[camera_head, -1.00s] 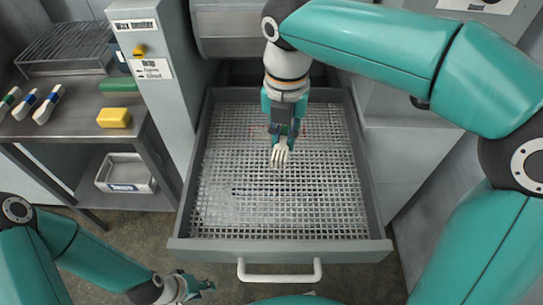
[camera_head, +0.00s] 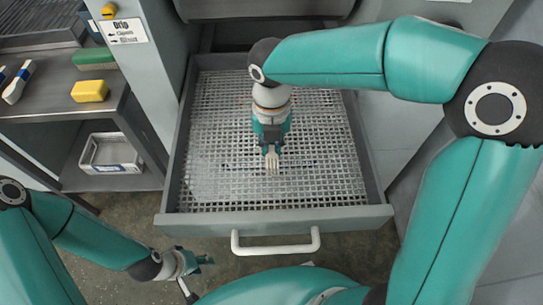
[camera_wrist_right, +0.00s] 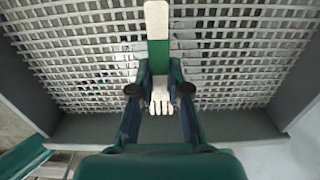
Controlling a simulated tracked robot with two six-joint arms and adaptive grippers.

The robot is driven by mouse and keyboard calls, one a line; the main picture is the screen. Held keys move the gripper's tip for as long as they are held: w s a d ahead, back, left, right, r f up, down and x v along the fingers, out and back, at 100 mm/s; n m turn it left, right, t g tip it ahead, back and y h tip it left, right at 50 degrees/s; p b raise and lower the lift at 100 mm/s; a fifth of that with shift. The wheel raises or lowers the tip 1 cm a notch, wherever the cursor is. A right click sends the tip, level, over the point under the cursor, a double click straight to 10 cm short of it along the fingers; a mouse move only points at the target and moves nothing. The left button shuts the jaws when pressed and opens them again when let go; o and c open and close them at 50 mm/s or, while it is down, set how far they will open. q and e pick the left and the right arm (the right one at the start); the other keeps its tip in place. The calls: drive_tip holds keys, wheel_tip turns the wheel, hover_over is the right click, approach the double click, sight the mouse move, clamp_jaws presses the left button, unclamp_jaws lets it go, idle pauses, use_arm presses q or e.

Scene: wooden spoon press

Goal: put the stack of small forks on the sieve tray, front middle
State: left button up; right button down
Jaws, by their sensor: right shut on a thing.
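The sieve tray (camera_head: 215,150) is a white mesh in an open grey drawer, filling its floor. My right gripper (camera_head: 271,147) is over the front middle of the mesh, pointing down. It is shut on the stack of small forks, whose pale tines (camera_head: 272,165) stick out toward the drawer front. In the right wrist view the stack shows a pale handle end (camera_wrist_right: 156,20) and a green band (camera_wrist_right: 158,55), with the gripper (camera_wrist_right: 160,92) around it. I cannot tell whether the forks touch the mesh. My left gripper (camera_head: 196,262) is low, outside the drawer; its jaws are unclear.
The drawer front (camera_head: 275,220) has a white handle (camera_head: 276,246). To the left, a metal shelf holds a yellow block (camera_head: 90,91), a green block (camera_head: 95,59) and, lower down, a small metal pan (camera_head: 111,154). The mesh around the forks is bare.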

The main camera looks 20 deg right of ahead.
sight(271, 156)
wheel_tip(271, 156, down, 4)
drive_tip(key=shift+f+b, duration=0.2)
drive_tip(key=shift+b, duration=0.3)
drive_tip(key=c, duration=1.1)
unclamp_jaws()
drive_tip(key=shift+r, duration=0.1)
wheel_tip(271, 156, up, 12)
drive_tip(key=p, duration=0.2)
drive_tip(key=shift+p, duration=0.4)
